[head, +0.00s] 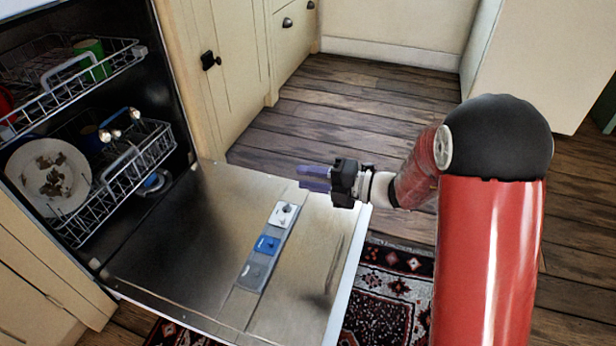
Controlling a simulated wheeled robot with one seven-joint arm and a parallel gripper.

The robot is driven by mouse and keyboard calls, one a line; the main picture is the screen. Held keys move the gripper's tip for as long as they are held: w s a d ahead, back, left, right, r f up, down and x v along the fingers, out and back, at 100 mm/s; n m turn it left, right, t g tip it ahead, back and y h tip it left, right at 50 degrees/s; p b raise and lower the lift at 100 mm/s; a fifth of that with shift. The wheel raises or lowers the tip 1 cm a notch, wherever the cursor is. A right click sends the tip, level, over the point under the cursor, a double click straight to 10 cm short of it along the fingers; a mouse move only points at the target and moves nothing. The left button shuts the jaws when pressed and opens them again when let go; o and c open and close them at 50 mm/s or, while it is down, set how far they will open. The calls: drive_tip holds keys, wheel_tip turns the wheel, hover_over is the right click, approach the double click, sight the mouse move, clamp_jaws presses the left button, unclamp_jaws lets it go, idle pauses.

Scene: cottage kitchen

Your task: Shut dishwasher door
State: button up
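The dishwasher door (185,255) is folded down, its inner face up, showing a detergent dispenser (266,245) with a white, a blue and a grey part. The dishwasher's inside is at the left, with an upper rack (70,75) and a lower rack (130,165). My gripper (314,178) reaches in from the right and appears over the door's far outer corner. Its bluish fingers point left. I cannot tell the gap between them or its height above the door. Nothing is seen held.
A dirty plate (48,178) stands in the lower rack and a green cup (90,58) in the upper one. Cream cabinets (225,60) flank the dishwasher. A patterned rug (390,285) lies beside the door. The wooden floor (350,110) beyond is clear.

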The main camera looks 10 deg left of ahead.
drive_tip(key=d+p, duration=0.1)
drive_tip(key=d, duration=0.6)
drive_tip(key=shift+s+r, duration=0.3)
drive_tip(key=shift+r, duration=0.1)
drive_tip(key=shift+o, duration=0.2)
drive_tip(key=shift+d, duration=0.1)
